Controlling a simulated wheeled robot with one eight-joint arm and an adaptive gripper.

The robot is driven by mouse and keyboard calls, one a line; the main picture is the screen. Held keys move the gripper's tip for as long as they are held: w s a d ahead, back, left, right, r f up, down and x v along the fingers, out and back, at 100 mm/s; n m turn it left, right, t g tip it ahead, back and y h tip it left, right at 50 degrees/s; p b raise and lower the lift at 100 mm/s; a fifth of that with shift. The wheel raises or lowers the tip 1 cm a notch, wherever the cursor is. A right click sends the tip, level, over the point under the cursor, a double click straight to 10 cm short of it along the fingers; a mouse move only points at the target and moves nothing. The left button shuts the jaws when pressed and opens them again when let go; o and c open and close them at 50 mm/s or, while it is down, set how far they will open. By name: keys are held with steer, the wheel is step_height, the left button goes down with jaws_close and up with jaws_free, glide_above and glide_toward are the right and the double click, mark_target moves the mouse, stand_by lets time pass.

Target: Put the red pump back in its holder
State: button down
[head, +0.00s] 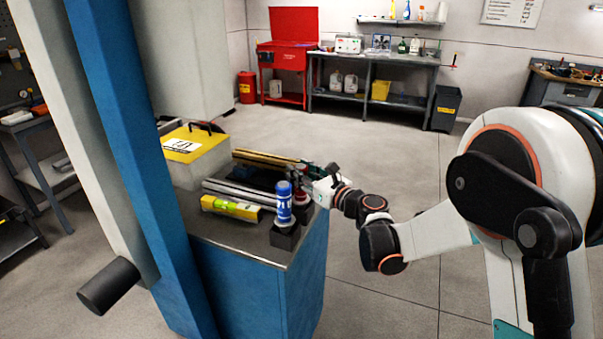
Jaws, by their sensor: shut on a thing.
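The red pump (300,197) shows at the near right corner of the blue cabinet's top, partly hidden behind a blue pump (284,205). My gripper (304,176) reaches in from the right and is shut on the red pump near its upper part; the fingers are small and dark here. The blue pump stands upright in a black holder (285,239). Dark holder parts also show beside and behind it, under the red pump. I cannot tell whether the red pump's lower end is inside its holder or above it.
The blue cabinet (265,280) bears a yellow-green box (231,208), silver and brass bars (262,158) and a yellow-topped case (194,142). A blue and grey upright post (133,150) stands at left. The floor right of the cabinet is clear.

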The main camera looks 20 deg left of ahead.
steer(key=shift+f, duration=0.1)
steer(key=c, duration=1.2)
jaws_free()
steer(key=shift+o, duration=0.2)
steer(key=shift+r+p, duration=0.4)
steer(key=p+v, duration=0.2)
steer(key=v, duration=1)
steer(key=shift+r+p, duration=0.2)
steer(key=shift+p, duration=0.1)
